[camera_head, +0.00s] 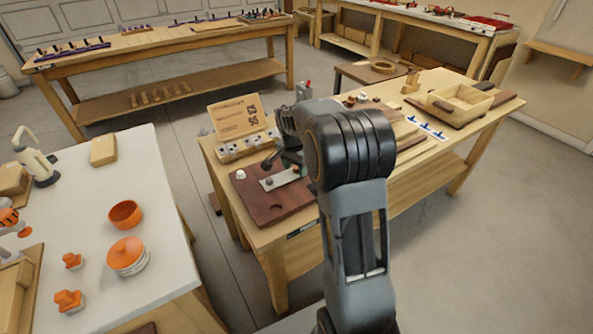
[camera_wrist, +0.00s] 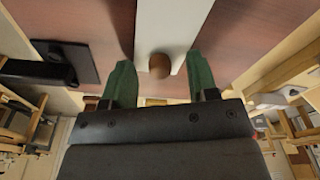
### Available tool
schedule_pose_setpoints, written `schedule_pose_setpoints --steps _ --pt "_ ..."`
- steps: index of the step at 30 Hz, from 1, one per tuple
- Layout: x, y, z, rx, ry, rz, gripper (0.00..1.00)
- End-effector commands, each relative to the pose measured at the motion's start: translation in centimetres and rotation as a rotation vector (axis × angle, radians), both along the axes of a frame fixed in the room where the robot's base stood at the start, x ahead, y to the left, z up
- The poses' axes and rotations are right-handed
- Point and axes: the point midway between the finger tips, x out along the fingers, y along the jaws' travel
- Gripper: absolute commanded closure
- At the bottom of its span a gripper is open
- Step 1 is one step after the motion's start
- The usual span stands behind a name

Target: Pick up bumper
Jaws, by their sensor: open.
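A small brown rounded knob, which looks like the bumper (camera_wrist: 158,66), sits on a pale flat strip (camera_wrist: 160,22) in the wrist view. In the head view the brown knob (camera_head: 268,181) shows on the pale strip (camera_head: 283,178), which lies on a dark red-brown board (camera_head: 262,205). My gripper (camera_wrist: 160,62) has two green fingers, spread apart, one on each side of the knob in the picture. Gaps show between the fingers and the knob, and nothing is held. In the head view my gripper (camera_head: 289,163) is just above the strip, partly hidden by my arm.
A white knob (camera_head: 241,174) stands at the board's left corner. A wooden box with a sign (camera_head: 236,118) stands behind the board. A black part (camera_wrist: 65,62) lies left of the fingers in the wrist view. A wooden tray (camera_head: 458,103) is farther right on the bench.

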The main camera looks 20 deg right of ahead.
Motion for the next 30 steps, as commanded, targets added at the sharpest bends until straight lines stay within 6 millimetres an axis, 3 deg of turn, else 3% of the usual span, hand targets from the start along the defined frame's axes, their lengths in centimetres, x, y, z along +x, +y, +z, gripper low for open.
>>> schedule_pose_setpoints --steps 6,19,30 --pt "0.00 -0.02 -0.02 0.000 0.000 0.000 0.47" --pt "0.00 -0.01 0.01 0.000 0.000 0.000 0.88" --pt "0.01 -0.02 0.10 0.000 0.000 0.000 0.89"
